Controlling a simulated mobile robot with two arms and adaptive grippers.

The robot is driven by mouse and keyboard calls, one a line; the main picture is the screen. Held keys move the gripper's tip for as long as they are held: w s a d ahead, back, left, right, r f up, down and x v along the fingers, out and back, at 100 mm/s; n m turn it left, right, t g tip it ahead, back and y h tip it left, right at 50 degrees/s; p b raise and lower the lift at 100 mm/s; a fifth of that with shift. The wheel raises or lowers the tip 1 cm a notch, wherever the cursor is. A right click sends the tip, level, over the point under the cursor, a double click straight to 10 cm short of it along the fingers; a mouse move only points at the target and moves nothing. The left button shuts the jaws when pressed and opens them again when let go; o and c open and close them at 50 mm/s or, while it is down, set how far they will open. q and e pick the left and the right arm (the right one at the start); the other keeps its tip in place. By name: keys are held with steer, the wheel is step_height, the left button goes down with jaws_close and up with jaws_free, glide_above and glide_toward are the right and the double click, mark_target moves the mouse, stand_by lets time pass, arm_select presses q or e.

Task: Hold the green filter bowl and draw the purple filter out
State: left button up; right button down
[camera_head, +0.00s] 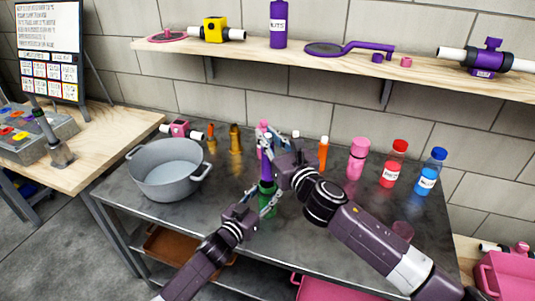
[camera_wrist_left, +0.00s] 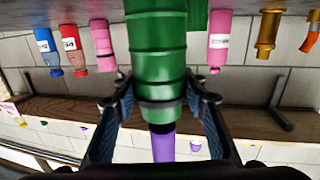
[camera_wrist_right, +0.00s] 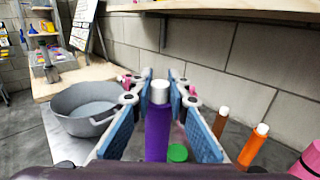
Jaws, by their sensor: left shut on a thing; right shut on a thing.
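The green filter bowl (camera_head: 267,188) stands upright on the dark metal table; the left wrist view shows it large and inverted (camera_wrist_left: 157,55). My left gripper (camera_head: 262,206) is shut around the bowl from the front left. The purple filter (camera_head: 266,168) is upright above the bowl, and its purple body also shows beside the green rim in the left wrist view (camera_wrist_left: 162,147). My right gripper (camera_wrist_right: 159,105) is shut on the purple filter (camera_wrist_right: 157,135), which has a white top.
A grey pot (camera_head: 166,172) stands left on the table. A wooden shelf (camera_head: 340,62) overhangs behind. The table's front left is clear.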

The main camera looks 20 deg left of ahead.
steer(key=shift+r, duration=1.3)
arm_select(q)
steer(key=o, duration=1.3)
steer(key=shift+s, duration=0.15)
steer(key=v, duration=1.2)
steer(key=shift+f, duration=0.1)
